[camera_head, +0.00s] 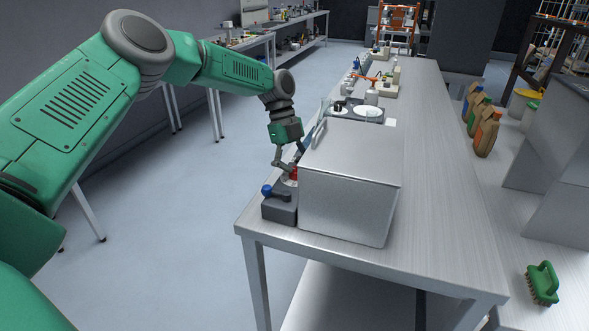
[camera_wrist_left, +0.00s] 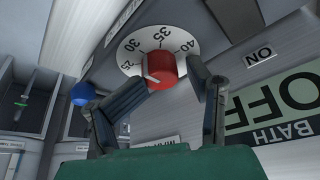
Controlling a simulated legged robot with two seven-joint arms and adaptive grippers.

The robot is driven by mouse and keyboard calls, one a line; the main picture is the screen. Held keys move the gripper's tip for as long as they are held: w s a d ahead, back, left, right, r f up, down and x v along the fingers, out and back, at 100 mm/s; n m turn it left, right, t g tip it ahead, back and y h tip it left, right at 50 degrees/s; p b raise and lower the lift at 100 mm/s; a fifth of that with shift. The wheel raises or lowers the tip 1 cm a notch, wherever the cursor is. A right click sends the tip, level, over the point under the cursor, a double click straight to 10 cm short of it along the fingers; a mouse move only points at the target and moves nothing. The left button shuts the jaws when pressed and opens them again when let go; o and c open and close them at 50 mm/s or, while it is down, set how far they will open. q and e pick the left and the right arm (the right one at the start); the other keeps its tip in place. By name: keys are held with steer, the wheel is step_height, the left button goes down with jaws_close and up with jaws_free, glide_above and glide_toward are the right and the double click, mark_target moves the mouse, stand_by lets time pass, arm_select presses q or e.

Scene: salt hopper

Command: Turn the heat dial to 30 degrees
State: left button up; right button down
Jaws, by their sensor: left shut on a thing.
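In the head view the left gripper (camera_head: 288,168) reaches down beside the metal box (camera_head: 350,180), with the red knob (camera_head: 294,173) partly hidden by the fingers. My right gripper is out of view.
A blue ball-ended lever (camera_wrist_left: 82,93) is close to the left finger; it also shows on a grey block (camera_head: 280,208) in the head view. A BATH OFF/ON label (camera_wrist_left: 270,105) is at right.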

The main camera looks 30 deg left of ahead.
arm_select(q)
steer(key=shift+w, duration=0.1)
steer(key=shift+w+r, duration=0.1)
steer(key=shift+r, duration=0.2)
steer(key=v, duration=1.1)
steer(key=shift+a, duration=0.2)
steer(key=shift+r, duration=0.1)
